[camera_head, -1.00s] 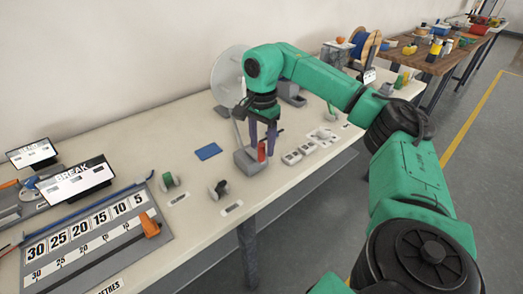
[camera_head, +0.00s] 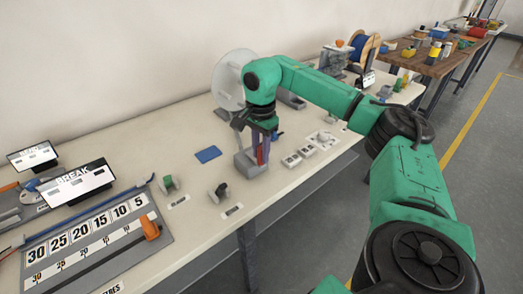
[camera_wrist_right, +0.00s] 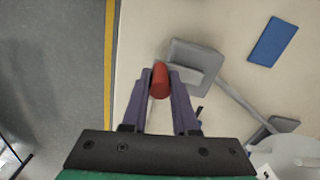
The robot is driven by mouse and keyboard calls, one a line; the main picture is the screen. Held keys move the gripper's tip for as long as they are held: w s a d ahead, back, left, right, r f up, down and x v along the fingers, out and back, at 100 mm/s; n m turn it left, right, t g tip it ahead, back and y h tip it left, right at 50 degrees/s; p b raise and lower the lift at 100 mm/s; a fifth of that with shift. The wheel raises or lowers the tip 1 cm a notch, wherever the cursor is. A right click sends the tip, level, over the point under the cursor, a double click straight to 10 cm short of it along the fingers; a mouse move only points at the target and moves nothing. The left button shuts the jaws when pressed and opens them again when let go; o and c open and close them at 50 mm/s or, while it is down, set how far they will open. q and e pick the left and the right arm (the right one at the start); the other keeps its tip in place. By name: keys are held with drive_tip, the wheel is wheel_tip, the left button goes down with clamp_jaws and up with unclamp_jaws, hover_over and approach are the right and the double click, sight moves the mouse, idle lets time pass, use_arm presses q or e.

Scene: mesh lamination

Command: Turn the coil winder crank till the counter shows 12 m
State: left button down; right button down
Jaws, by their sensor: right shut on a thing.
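The coil winder has a grey block (camera_head: 246,163) near the table's front edge and a large pale disc (camera_head: 228,78) behind it. My right gripper (camera_head: 261,156) points down beside the block. It is shut on the red crank handle (camera_wrist_right: 160,82), which sits between the purple fingers in the right wrist view. The fingers partly hide the handle in the head view. The grey block (camera_wrist_right: 196,58) lies just right of the handle in the wrist view, with a long grey bar running from it. No metre reading on the winder is legible. My left gripper is not in view.
A blue pad (camera_head: 208,154) lies left of the winder. White blocks (camera_head: 299,154) stand right of the gripper along the front edge. Bare table lies between the pad and the wall.

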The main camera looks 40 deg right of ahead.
drive_tip(key=a+m+p, duration=0.1)
drive_tip(key=m, duration=0.1)
drive_tip(key=w+a+m+p, duration=0.1)
drive_tip(key=m, duration=0.2)
drive_tip(key=a+m+p, duration=0.1)
drive_tip(key=m, duration=0.2)
drive_tip(key=shift+w+a+r, duration=0.1)
drive_tip(key=shift+w+a, duration=0.05)
drive_tip(key=shift+w, duration=0.1)
drive_tip(key=w+m+p, duration=0.6)
drive_tip(key=w+m, duration=0.2)
drive_tip(key=m, duration=1.2)
drive_tip(key=shift+d, duration=0.3)
drive_tip(key=c, duration=0.7)
unclamp_jaws()
